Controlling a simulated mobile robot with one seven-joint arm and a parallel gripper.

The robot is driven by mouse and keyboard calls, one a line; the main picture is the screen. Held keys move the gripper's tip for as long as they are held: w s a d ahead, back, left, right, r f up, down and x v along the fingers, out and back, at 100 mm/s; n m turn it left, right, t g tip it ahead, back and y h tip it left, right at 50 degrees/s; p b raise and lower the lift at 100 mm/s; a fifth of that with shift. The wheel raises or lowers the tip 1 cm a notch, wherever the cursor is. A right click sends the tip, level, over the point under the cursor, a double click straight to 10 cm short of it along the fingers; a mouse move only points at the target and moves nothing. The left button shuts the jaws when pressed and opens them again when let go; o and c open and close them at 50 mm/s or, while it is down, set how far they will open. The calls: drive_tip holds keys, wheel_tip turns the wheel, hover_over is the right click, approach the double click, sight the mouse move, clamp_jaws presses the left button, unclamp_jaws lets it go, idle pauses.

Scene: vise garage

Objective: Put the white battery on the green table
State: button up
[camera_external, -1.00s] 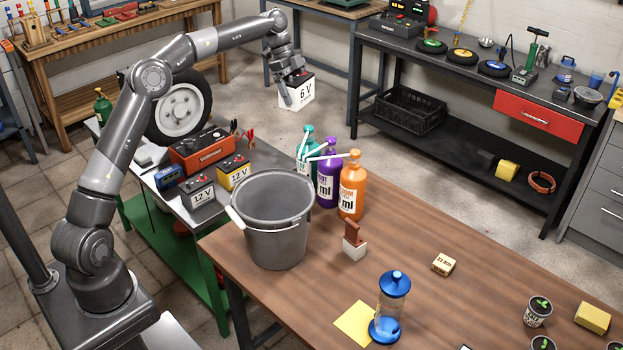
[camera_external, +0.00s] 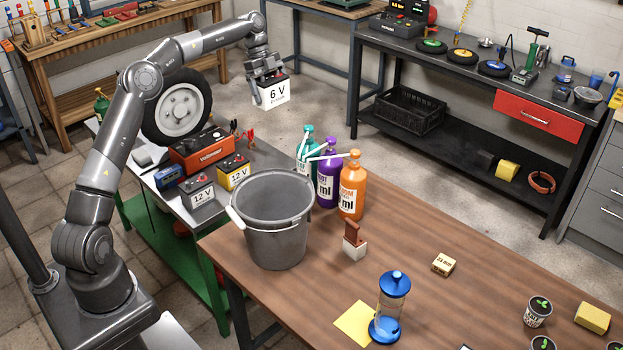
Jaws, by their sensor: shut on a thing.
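The white battery (camera_external: 275,94), marked 6 V with a dark top, hangs in the air in my gripper (camera_external: 267,78). My gripper is shut on its top; the fingertips are partly hidden. The battery is beyond the bottles and to the right of the wheel, with floor behind it in the picture. The green table (camera_external: 205,269) has a green frame and lower shelf and a grey top. It stands at the left, partly hidden by the bucket and the wooden table.
A bucket (camera_external: 273,235) and bottles (camera_external: 327,180) stand close by. Some grey top near the cables is bare.

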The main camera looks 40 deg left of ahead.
wheel_tip(320, 180, down, 22)
drive_tip(key=w+a+f, duration=0.1)
drive_tip(key=a+f, duration=0.1)
drive_tip(key=a, duration=0.1)
drive_tip(key=w+a+f, duration=0.1)
drive_tip(key=a+f, duration=0.1)
drive_tip(key=a, duration=0.2)
drive_tip(key=w+a+f, duration=0.1)
drive_tip(key=a+f, duration=0.1)
drive_tip(key=a, duration=0.2)
drive_tip(key=shift+a+f, duration=0.1)
drive_tip(key=shift+f, duration=2.2)
drive_tip(key=o, duration=1.3)
drive_tip(key=shift+f, duration=0.2)
drive_tip(key=shift+o, duration=0.4)
drive_tip(key=v, duration=1.2)
drive_tip(key=shift+r, duration=0.2)
